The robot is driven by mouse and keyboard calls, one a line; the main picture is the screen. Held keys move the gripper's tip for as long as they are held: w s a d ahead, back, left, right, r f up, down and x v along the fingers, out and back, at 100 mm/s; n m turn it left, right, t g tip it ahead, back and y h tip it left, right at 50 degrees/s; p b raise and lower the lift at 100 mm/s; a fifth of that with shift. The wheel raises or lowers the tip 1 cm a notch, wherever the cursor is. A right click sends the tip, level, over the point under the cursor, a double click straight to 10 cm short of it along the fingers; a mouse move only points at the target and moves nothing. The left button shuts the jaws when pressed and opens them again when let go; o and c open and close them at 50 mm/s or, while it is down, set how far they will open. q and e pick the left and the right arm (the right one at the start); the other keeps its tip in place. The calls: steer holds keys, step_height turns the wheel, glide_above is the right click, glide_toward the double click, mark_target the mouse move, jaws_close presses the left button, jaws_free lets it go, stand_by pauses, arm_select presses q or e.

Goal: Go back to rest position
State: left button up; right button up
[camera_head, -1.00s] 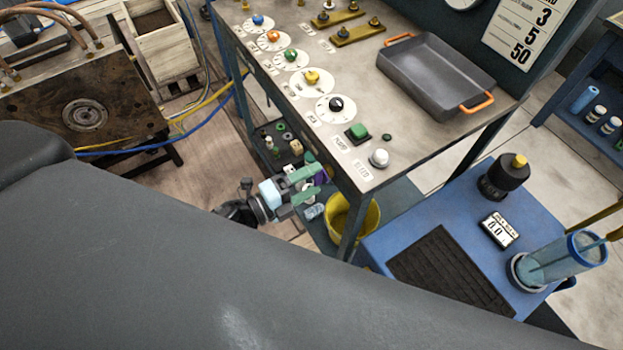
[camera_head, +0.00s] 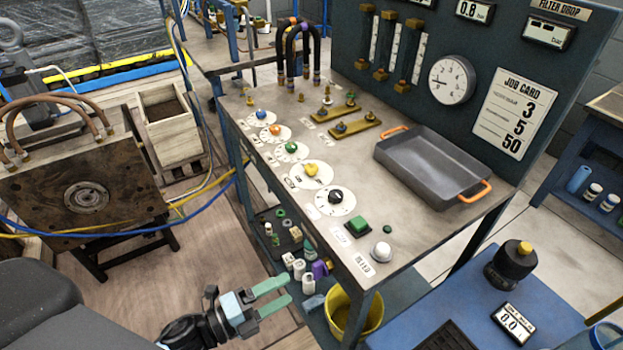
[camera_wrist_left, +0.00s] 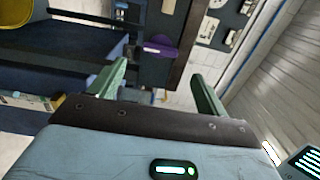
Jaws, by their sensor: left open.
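My left gripper (camera_head: 272,296) shows at the lower middle of the head view, in front of the bench's lower shelf. Its two green fingers are apart, and nothing is between them. In the left wrist view the two green fingers (camera_wrist_left: 160,85) stand apart, with open space between them. A purple object (camera_wrist_left: 160,45) shows beyond them. My right gripper is not in view.
The metal workbench (camera_head: 262,205) carries coloured knobs and a grey tray (camera_head: 432,165) with orange handles. Small items and a yellow bucket (camera_head: 362,318) sit below it. A blue table (camera_head: 545,295) stands right.

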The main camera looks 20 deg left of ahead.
arm_select(q)
steer(key=s+f+n+g+y+p, duration=0.2)
steer(key=s+f+n+y+p, duration=0.1)
steer(key=s+n, duration=0.7)
steer(key=s+a+f+n+g+y+p, duration=0.1)
steer(key=s+f+n+g+y+p, duration=0.2)
steer(key=s+n, duration=0.8)
step_height(320, 180, down, 2)
steer(key=n+y, duration=0.2)
steer(key=y, duration=0.1)
steer(key=shift+a+n, duration=0.25)
steer(key=shift+n, duration=0.15)
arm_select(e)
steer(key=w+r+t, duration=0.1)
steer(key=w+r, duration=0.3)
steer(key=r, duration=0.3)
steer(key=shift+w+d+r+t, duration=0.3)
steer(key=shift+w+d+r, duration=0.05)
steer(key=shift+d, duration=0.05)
